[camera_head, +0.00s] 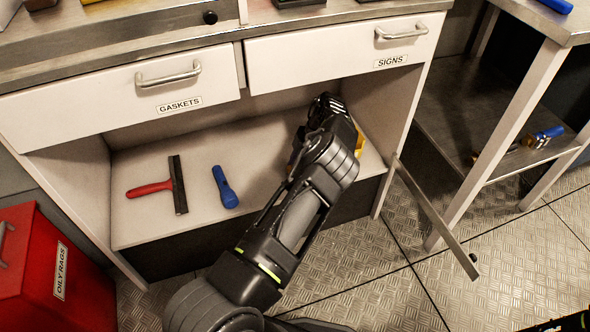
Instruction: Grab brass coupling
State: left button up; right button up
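I cannot clearly identify a brass coupling. A yellow patch (359,142) shows beside my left arm in the open cabinet bay, mostly hidden by the arm; I cannot tell what it is. A small blue and brass-coloured item (543,137) lies on the lower shelf of the right-hand bench, too small to name surely. My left arm reaches into the bay under the SIGNS drawer. My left gripper (327,104) is at its far end, dark and partly hidden by its own wrist, so its opening and any contents are unclear.
A red-handled scraper (177,186) and a blue flashlight (224,187) lie on the cabinet shelf (215,150), left of my arm. The GASKETS drawer (130,95) and SIGNS drawer (340,48) are above. A red OILY RAGS bin (35,285) stands lower left. An open door (435,215) juts out at right.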

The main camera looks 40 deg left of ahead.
pick_arm(q)
jog(key=shift+r+p, duration=0.3)
jog(key=shift+r, duration=0.5)
jog(key=shift+d+r+p, duration=0.2)
jog(key=shift+r+p, duration=0.25)
jog(key=shift+r, duration=0.6)
jog(key=s+d+p, duration=0.4)
jog(key=s+d, duration=0.6)
jog(key=d, duration=0.4)
jog(key=shift+s+d+f, duration=0.15)
jog(key=shift+d+f, duration=0.05)
jog(key=shift+f, duration=0.05)
